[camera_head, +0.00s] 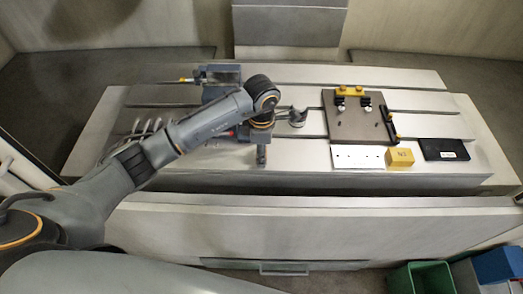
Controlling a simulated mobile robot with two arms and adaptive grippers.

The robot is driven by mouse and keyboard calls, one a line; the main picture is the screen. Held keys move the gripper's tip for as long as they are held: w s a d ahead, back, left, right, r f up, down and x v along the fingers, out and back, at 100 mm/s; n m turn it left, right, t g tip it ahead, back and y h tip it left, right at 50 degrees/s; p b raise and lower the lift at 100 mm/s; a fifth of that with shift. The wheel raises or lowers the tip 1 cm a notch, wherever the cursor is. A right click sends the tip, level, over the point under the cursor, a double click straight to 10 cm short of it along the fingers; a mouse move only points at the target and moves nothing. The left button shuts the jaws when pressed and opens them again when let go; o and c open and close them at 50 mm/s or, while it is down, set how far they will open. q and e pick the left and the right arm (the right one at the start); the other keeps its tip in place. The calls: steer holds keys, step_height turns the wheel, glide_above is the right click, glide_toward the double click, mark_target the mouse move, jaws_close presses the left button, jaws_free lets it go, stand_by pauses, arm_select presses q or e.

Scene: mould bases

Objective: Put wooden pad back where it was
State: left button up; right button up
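A small yellow block (399,157) with dark marks on its front sits near the front edge of the slotted table; it may be the wooden pad, but I cannot tell for sure. It stands below the brown plate (358,127), between a white plate (357,157) and a black flat case (444,149). My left arm reaches in from the left over the table. Its gripper (262,155) points down near the front edge, well left of the yellow block. Its fingers are too small to show whether they are open or hold anything. My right gripper is not in view.
The brown plate carries yellow and black fittings (350,91), with a black bar (391,128) at its right edge. A grey block-shaped device (221,74) stands behind my arm. Several metal pieces (143,130) lie at left. Green (421,277) and blue (499,264) bins stand at lower right.

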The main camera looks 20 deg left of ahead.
arm_select(q)
steer(key=o, duration=0.4)
steer(key=shift+r, duration=0.1)
steer(key=shift+r+p, duration=0.2)
steer(key=shift+p, duration=0.1)
steer(key=shift+r+b, duration=2.1)
steer(key=shift+r, duration=3.8)
